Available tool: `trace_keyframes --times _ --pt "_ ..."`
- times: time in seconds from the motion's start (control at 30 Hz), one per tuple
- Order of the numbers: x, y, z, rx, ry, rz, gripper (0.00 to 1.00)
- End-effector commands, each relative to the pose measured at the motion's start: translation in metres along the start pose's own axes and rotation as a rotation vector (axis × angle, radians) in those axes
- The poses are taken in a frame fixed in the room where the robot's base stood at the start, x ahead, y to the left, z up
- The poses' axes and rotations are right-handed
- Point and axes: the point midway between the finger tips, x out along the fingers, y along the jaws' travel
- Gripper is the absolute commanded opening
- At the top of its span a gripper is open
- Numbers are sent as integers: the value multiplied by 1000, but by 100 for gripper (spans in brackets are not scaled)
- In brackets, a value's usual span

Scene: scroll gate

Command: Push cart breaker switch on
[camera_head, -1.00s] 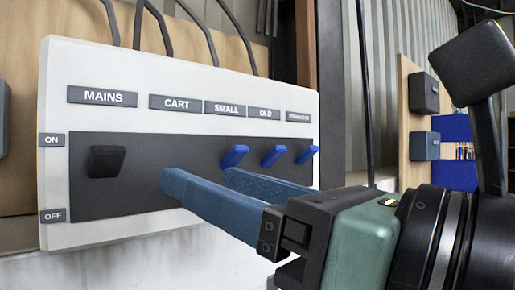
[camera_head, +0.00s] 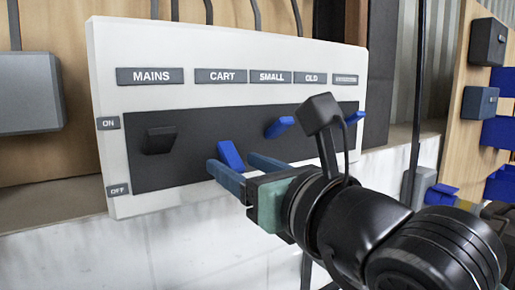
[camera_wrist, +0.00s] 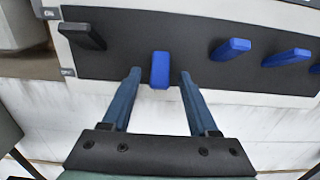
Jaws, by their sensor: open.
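The breaker panel (camera_head: 225,102) is a white board with a dark strip and name plates. The CART breaker switch (camera_head: 231,155) is a blue lever below the CART plate (camera_head: 222,76), pointing down towards the OFF level, lower than the other blue levers. My gripper (camera_head: 232,162) is open, with its blue fingers around the lower part of this lever. In the wrist view the CART lever (camera_wrist: 160,70) stands between the two fingertips (camera_wrist: 160,75), with a gap on both sides. I cannot tell whether either finger touches it.
A black MAINS switch (camera_head: 160,139) is to the left. To the right, blue levers (camera_head: 279,127) (camera_wrist: 230,48) stick out of the strip, partly behind my arm in the head view. A grey box (camera_head: 28,93) is left of the panel. White wall (camera_head: 120,250) lies below.

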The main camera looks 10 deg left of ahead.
Motion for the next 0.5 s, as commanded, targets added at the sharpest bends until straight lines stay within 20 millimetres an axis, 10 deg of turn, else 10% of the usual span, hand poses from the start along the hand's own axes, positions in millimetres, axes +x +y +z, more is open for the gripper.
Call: trace_keyframes --times 0.33,0.5 --pt "6 0 -1 1 0 1 60" --pt "5 0 -1 0 0 1 33"
